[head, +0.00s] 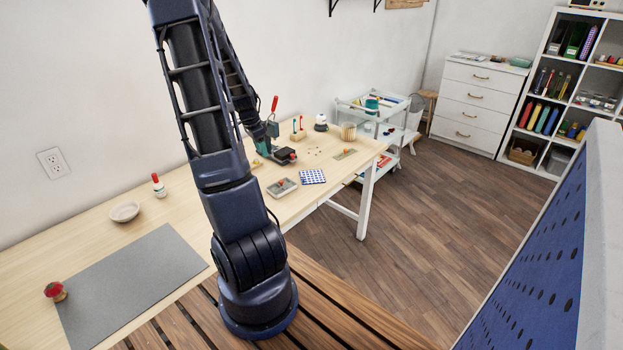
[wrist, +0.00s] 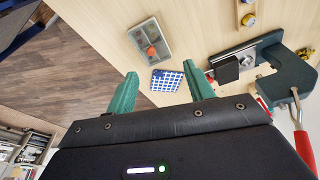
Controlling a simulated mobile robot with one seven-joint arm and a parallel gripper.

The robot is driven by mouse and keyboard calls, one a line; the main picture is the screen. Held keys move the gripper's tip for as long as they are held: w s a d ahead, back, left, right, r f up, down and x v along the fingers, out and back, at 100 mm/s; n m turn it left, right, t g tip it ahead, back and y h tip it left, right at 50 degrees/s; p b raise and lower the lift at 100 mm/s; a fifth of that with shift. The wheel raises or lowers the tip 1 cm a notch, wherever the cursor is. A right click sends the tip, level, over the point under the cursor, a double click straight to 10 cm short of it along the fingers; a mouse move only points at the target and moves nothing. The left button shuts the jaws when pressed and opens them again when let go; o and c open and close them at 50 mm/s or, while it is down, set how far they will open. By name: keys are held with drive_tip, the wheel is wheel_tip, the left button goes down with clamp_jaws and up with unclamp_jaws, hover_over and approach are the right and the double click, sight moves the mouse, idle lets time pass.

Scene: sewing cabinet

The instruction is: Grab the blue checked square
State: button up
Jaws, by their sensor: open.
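The blue checked square (head: 312,176) lies flat on the wooden table near its front edge, just right of a small grey compartment box (head: 282,188). In the wrist view the square (wrist: 166,81) shows beyond my gripper (wrist: 160,70), between the two green fingertips and closer to the right one. The fingers are apart with nothing held between them. The square looks some way below the fingertips; the exact gap is hard to tell.
A green press with a red lever (wrist: 285,80) stands to the right of the square in the wrist view, close to the right finger's side. The compartment box (wrist: 150,43) holds a small orange-red item. A grey mat (head: 135,280) covers the near left table.

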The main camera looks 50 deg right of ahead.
sight(301, 183)
drive_tip(key=s+d+f+m, duration=0.1)
drive_tip(key=s+d+f, duration=0.1)
drive_tip(key=d+f, duration=0.3)
drive_tip(key=s+d+f+m+g, duration=0.1)
drive_tip(key=s+d+f+m, duration=0.1)
drive_tip(key=d+f, duration=0.3)
drive_tip(key=s+d+f+m+g+h, duration=0.1)
drive_tip(key=s+d+f, duration=0.2)
drive_tip(key=d+f, duration=0.2)
drive_tip(key=shift+s+f+m, duration=0.2)
drive_tip(key=shift+f+m, duration=0.1)
drive_tip(key=shift+f, duration=1.5)
drive_tip(key=c, duration=1)
